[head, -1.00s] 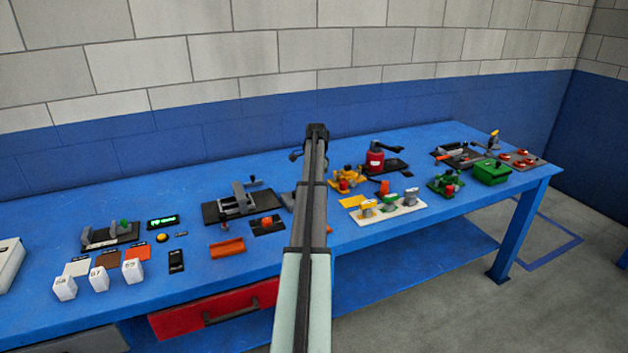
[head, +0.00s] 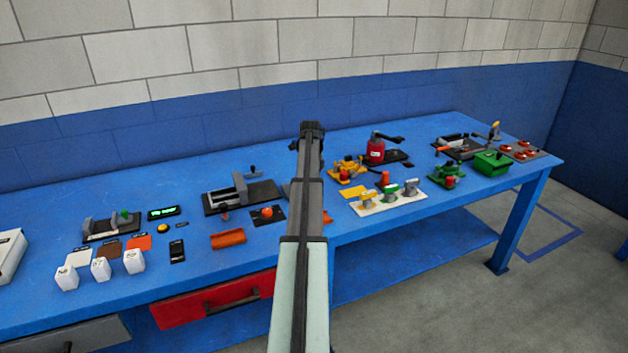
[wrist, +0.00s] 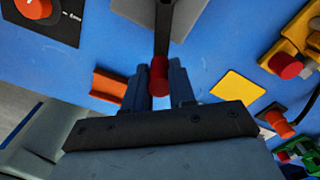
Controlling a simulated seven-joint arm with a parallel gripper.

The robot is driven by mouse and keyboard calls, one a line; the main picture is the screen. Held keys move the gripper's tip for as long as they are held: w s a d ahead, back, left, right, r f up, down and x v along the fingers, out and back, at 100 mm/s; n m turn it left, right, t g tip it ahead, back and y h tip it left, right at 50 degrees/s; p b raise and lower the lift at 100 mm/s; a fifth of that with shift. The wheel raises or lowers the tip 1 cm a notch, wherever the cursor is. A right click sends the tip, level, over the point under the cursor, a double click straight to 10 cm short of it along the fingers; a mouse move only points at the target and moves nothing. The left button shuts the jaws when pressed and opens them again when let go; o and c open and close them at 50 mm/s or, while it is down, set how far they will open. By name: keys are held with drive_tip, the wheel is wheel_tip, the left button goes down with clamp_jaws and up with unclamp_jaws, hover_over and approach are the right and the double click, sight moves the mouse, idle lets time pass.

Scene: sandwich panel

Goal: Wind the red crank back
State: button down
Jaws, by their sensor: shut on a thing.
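The red crank shows in the wrist view as a red cylindrical grip (wrist: 158,68) on a dark arm (wrist: 163,28) that runs up out of the picture. My gripper (wrist: 168,80) is shut on the red grip, with one grey finger on each side. In the head view my own arm covers the gripper and most of the crank.
An orange dial (wrist: 35,7) and an orange tray (wrist: 108,85) lie to the left of the gripper. A yellow plate (wrist: 237,92) and a yellow device with a red knob (wrist: 285,65) lie to the right. Bare blue table (wrist: 212,62) shows between.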

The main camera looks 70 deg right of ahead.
drive_tip(key=m, duration=0.1)
drive_tip(key=w+a+m, duration=0.1)
drive_tip(key=shift+a+m, duration=0.25)
drive_tip(key=shift+m, duration=0.05)
drive_tip(key=shift+w+a+m, duration=0.4)
drive_tip(key=shift+a+m, duration=0.1)
drive_tip(key=shift+m, duration=0.5)
drive_tip(key=shift+w, duration=0.1)
drive_tip(key=c, duration=0.9)
unclamp_jaws()
drive_tip(key=shift+c, duration=0.2)
wheel_tip(320, 180, up, 14)
drive_tip(key=shift+f, duration=0.1)
